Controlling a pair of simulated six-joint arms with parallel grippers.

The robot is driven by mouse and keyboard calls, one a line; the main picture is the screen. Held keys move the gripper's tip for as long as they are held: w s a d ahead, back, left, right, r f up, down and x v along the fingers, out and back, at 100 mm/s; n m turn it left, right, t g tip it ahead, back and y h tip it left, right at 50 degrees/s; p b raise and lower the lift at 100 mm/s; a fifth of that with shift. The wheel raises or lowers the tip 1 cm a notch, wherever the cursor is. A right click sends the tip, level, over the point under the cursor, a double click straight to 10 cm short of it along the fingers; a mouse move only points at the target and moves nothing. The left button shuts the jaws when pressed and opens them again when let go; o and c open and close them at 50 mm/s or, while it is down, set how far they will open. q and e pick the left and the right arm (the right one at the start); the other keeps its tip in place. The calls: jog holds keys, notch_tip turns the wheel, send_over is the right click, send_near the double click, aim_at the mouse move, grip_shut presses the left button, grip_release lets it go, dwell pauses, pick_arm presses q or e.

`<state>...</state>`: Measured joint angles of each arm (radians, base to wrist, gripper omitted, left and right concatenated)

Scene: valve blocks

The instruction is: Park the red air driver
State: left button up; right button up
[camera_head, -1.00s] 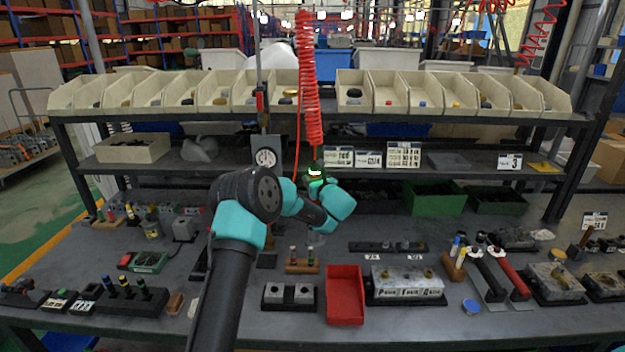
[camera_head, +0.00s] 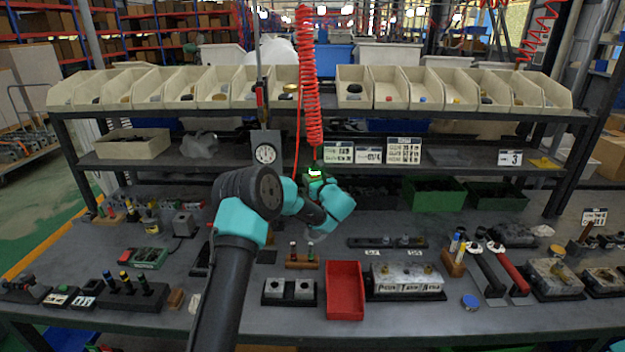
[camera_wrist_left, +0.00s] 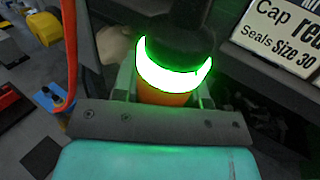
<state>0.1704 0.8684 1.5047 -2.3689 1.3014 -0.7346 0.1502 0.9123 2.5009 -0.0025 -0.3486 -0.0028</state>
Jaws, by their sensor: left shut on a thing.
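The air driver (camera_head: 315,173) hangs at the lower end of a red coiled hose (camera_head: 309,80), in front of the lower shelf. In the left wrist view the driver (camera_wrist_left: 165,98) has an orange-red lower body, a bright green glowing ring and a dark top. My left gripper (camera_head: 318,182) is shut on it, with one jaw on each side of its body in the left wrist view. The driver is held above the bench and looks roughly upright. Its lower end is hidden by the gripper. My right gripper is not in view.
A hanging gauge plate (camera_head: 266,153) is left of the driver. Label cards (camera_head: 368,155) stand behind on the shelf. Below are a red tray (camera_head: 345,291), a block with two sockets (camera_head: 289,290) and a valve block (camera_head: 405,279). Bench space is clear between rows.

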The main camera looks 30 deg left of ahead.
pick_arm(q)
jog(key=shift+f, duration=3.15)
dwell(0.8)
jog(key=o, duration=1.3)
jog(key=shift+c, duration=0.2)
jog(key=shift+f, duration=0.15)
jog(key=shift+s+d, duration=0.1)
jog(key=v, duration=1.7)
jog(key=shift+s+d, duration=0.1)
